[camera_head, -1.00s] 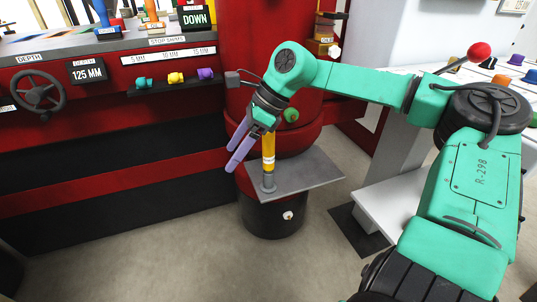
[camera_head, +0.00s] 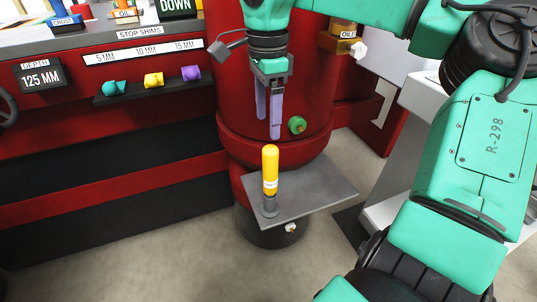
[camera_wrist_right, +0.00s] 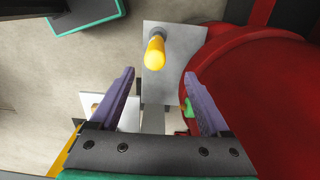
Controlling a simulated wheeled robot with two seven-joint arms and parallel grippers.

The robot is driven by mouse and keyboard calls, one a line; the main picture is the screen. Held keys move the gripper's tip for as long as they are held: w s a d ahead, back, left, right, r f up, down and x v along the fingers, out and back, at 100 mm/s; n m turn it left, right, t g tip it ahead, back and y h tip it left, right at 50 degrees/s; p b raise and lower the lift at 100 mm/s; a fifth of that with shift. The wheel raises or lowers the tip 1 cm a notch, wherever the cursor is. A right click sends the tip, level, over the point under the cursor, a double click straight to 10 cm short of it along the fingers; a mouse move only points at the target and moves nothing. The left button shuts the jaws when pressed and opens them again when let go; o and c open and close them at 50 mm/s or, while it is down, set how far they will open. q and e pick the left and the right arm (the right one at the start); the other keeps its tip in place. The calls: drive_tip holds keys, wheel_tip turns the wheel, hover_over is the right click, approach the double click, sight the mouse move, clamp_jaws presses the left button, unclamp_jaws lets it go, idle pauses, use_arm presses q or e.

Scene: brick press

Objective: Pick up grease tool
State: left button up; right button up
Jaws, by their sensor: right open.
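The grease tool (camera_head: 270,172), with a yellow body, a white label and a grey base, stands upright on a grey plate (camera_head: 318,193) in front of the red press column. In the right wrist view the grease tool (camera_wrist_right: 156,50) shows from above, beyond the fingertips and roughly midway between them. My right gripper (camera_head: 268,128) has purple fingers pointing down and hangs above the tool, apart from it. In the wrist view its fingers (camera_wrist_right: 160,75) are spread with nothing between them. My left gripper is not in view.
A green knob (camera_head: 297,125) sits on the red column (camera_head: 318,95), close to the right fingers. A shelf (camera_head: 150,88) with teal, yellow and purple shims is at the left. A black drum (camera_head: 268,230) is under the plate. The floor in front is clear.

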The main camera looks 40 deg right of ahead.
drive_tip(key=b, duration=0.2)
hover_over(270, 167)
drive_tip(key=w, duration=0.1)
drive_tip(key=f, duration=0.6)
drive_tip(key=shift+w+d+f, duration=0.1)
drive_tip(key=shift+d, duration=0.2)
drive_tip(key=f, duration=0.2)
drive_tip(key=f+b, duration=0.1)
drive_tip(key=f, duration=0.4)
drive_tip(key=shift+d+f, duration=0.35)
drive_tip(key=shift+d, duration=0.05)
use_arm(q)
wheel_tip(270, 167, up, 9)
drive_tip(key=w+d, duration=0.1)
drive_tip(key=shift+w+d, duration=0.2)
use_arm(e)
drive_tip(key=shift+w+r, duration=0.1)
clamp_jaws()
